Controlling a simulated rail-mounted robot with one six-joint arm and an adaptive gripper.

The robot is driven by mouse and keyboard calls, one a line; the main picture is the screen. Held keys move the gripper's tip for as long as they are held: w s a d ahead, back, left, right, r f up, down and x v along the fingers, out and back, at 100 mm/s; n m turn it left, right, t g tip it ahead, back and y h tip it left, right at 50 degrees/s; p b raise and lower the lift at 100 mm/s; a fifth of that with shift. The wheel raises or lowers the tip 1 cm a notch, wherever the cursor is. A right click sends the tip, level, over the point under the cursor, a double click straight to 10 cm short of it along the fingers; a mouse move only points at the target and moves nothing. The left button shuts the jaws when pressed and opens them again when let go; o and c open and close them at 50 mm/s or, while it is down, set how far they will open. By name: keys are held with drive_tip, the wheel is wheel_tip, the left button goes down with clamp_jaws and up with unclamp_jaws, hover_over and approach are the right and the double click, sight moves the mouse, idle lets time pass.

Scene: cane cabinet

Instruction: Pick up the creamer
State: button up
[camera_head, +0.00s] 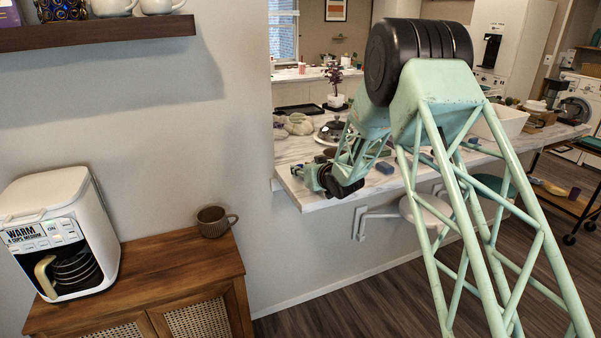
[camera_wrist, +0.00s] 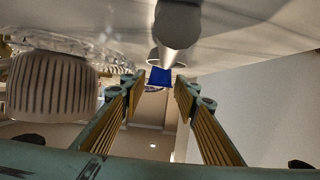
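My gripper (camera_wrist: 159,88) is open, with its two ribbed fingers apart and nothing held between them. In the head view my gripper (camera_head: 300,176) is low over the near left end of the white counter (camera_head: 350,197). I cannot tell for certain which thing is the creamer. In the wrist view, which looks upside down, a smooth pale flared vessel (camera_wrist: 178,28) is beyond the fingertips. A small blue thing (camera_wrist: 159,77) shows past it, between the fingertips in the picture. A brown handled cup (camera_head: 214,221) stands on the wooden cabinet.
A ribbed pale pot (camera_wrist: 50,85) is close at the left in the wrist view, beside clear glassware (camera_wrist: 85,45). A white coffee maker (camera_head: 62,235) stands on the cane cabinet (camera_head: 160,275). A dark shelf (camera_head: 100,33) holds cups. Other items crowd the counter behind my arm.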

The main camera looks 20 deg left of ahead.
sight(301, 166)
drive_tip(key=shift+x, duration=0.8)
drive_tip(key=shift+c, duration=0.5)
drive_tip(key=c, duration=0.4)
drive_tip(key=shift+r, duration=0.15)
drive_tip(key=shift+r+p, duration=0.4)
drive_tip(key=shift+r, duration=1.15)
drive_tip(key=shift+d+r, duration=0.1)
drive_tip(key=shift+r, duration=0.05)
drive_tip(key=s+d, duration=0.3)
drive_tip(key=s, duration=0.1)
drive_tip(key=s+d+r+p, duration=0.1)
drive_tip(key=s+d, duration=0.2)
drive_tip(key=d, duration=0.1)
drive_tip(key=s+d, duration=0.3)
drive_tip(key=s, duration=0.1)
drive_tip(key=shift+s+d+r+p, duration=0.2)
drive_tip(key=shift+s+d+p, duration=0.1)
drive_tip(key=shift+d, duration=0.1)
